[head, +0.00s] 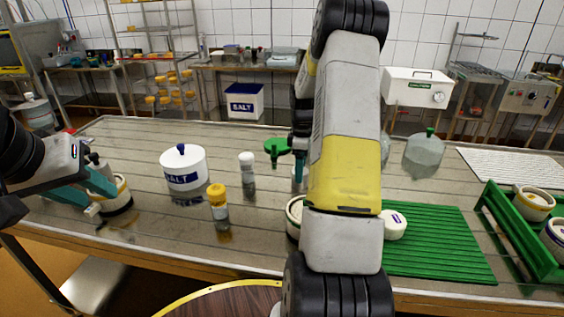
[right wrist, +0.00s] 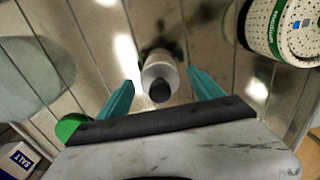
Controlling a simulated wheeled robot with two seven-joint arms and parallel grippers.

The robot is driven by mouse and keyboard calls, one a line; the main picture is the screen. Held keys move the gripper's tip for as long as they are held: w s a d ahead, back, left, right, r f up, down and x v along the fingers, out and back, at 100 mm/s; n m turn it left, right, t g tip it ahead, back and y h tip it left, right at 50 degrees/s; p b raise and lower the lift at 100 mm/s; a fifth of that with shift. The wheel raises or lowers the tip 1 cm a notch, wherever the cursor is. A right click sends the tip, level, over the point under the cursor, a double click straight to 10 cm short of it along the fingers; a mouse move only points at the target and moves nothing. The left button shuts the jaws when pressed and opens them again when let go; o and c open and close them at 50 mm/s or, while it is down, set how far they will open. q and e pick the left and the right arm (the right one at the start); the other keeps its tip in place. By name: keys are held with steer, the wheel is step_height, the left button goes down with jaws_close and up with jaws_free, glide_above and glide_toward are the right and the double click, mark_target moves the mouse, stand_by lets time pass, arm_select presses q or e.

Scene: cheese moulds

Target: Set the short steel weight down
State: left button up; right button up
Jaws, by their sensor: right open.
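A short pale steel weight (right wrist: 160,75) with a black knob stands upright on the table in the right wrist view. My right gripper (right wrist: 163,94) is open, with one teal finger on each side of it and gaps between. In the head view my right arm mostly hides this gripper and the weight. My left gripper (head: 88,190) is at the left of the head view, its teal fingers beside a white mould with a dark band (head: 118,199). A grey, dark-topped piece shows at that mould; whether the fingers hold anything is unclear.
A salt tub (head: 183,170), a yellow-capped shaker (head: 218,208) and a white-capped shaker (head: 247,172) stand on the table (head: 135,150). A green ribbed mat (head: 440,245) and green crate (head: 515,232) with moulds are at right. A "medium" mould (right wrist: 285,30) is near the right gripper.

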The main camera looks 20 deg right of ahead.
step_height(320, 180, up, 11)
steer(key=shift+f, duration=0.15)
steer(key=s+a+r+m+t+y, duration=0.1)
steer(key=s+a+r+m+t, duration=0.45)
steer(key=s+a+r, duration=1.05)
steer(key=s+a+f+m, duration=0.1)
steer(key=s+a+m, duration=0.1)
steer(key=s, duration=0.3)
steer(key=s+a+f+m+y, duration=0.1)
steer(key=s+a+m, duration=0.2)
steer(key=s, duration=0.2)
steer(key=shift+f+t, duration=0.35)
steer(key=shift+f, duration=0.05)
steer(key=shift+s+m, duration=0.1)
steer(key=shift+m, duration=0.15)
